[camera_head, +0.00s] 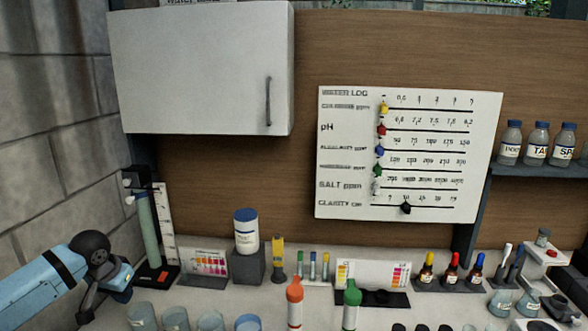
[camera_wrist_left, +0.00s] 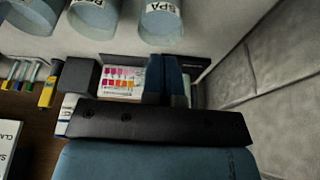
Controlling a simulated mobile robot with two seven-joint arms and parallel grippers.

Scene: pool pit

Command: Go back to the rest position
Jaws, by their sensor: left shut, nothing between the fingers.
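My left gripper (camera_head: 122,290) is at the lower left of the head view, at the end of my blue arm, above the counter and in front of the tall tube stand. In the left wrist view its two blue fingers (camera_wrist_left: 165,78) lie side by side, shut with nothing between them. Several clear cups (camera_wrist_left: 162,20) stand close by; one bears the label SPA. My right gripper is in neither view.
A block wall (camera_head: 50,140) is close on the left. The tube stand (camera_head: 150,235), a colour chart (camera_head: 205,263) and a white bottle (camera_head: 245,231) on a dark block line the counter's back. Cups (camera_head: 175,318), orange (camera_head: 295,302) and green (camera_head: 351,305) bottles stand in front.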

